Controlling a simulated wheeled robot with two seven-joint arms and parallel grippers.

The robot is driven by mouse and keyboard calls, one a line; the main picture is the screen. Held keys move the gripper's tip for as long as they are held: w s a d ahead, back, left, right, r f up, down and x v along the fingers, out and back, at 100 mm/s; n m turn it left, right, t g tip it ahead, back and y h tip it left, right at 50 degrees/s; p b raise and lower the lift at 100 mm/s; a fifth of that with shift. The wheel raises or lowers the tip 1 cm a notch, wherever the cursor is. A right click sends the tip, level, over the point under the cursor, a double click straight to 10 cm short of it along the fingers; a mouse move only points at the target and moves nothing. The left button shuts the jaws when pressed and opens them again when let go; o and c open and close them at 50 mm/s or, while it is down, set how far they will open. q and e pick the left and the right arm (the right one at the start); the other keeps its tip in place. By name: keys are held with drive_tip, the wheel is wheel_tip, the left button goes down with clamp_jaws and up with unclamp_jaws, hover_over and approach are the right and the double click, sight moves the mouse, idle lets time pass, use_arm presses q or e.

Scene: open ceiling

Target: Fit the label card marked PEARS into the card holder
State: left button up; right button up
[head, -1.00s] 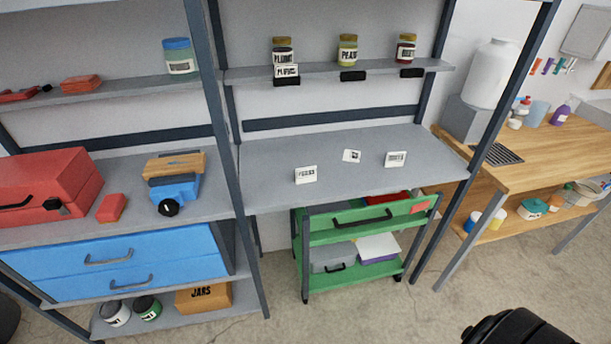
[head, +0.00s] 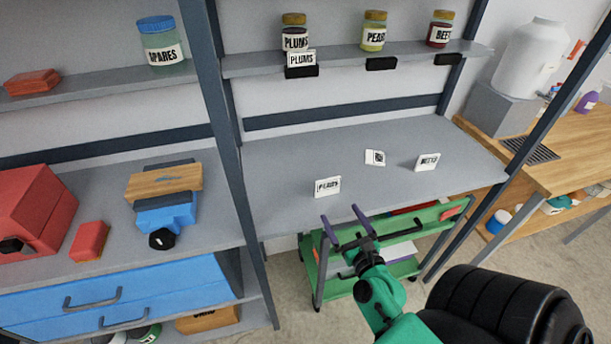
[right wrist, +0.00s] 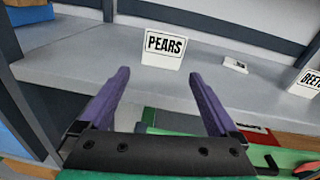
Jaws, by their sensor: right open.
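The PEARS label card (head: 327,187) stands upright on the grey shelf near its front edge; it also shows in the right wrist view (right wrist: 163,48), text facing me. My right gripper (head: 345,216) is open and empty, just in front of the shelf edge and below the card. In the right wrist view its purple fingers (right wrist: 158,85) are spread, with the card beyond them. The empty black card holder (head: 381,64) is on the upper shelf edge under the pears jar (head: 374,32). My left gripper is not in view.
The PLUMS card (head: 301,59) sits in the left holder; the holder (head: 448,59) under the beets jar (head: 440,29) is empty. A BEETS card (head: 428,162) and a small white card (head: 376,157) are on the work shelf. A green cart (head: 330,272) stands beneath.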

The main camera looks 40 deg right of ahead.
sight(329, 182)
drive_tip(key=shift+m+t+h, duration=0.3)
drive_tip(key=shift+m, duration=0.4)
drive_tip(key=w+r, duration=0.1)
drive_tip(key=w+d+r, duration=0.1)
drive_tip(key=w, duration=0.1)
drive_tip(key=w+r+p, duration=0.1)
drive_tip(key=w, duration=0.1)
drive_tip(key=shift+d+r, duration=0.1)
drive_tip(key=shift+d, duration=0.3)
drive_tip(key=x, duration=0.3)
drive_tip(key=b+x, duration=0.1)
drive_tip(key=x, duration=0.1)
drive_tip(key=f+x, duration=0.1)
drive_tip(key=x, duration=0.2)
drive_tip(key=shift+w+d, duration=0.1)
drive_tip(key=shift+w, duration=0.2)
drive_tip(key=shift+w+d, duration=0.1)
drive_tip(key=shift+w, duration=0.25)
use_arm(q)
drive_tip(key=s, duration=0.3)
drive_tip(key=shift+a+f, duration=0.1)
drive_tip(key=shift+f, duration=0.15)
use_arm(e)
drive_tip(key=shift+s+r, duration=0.1)
drive_tip(key=c, duration=1)
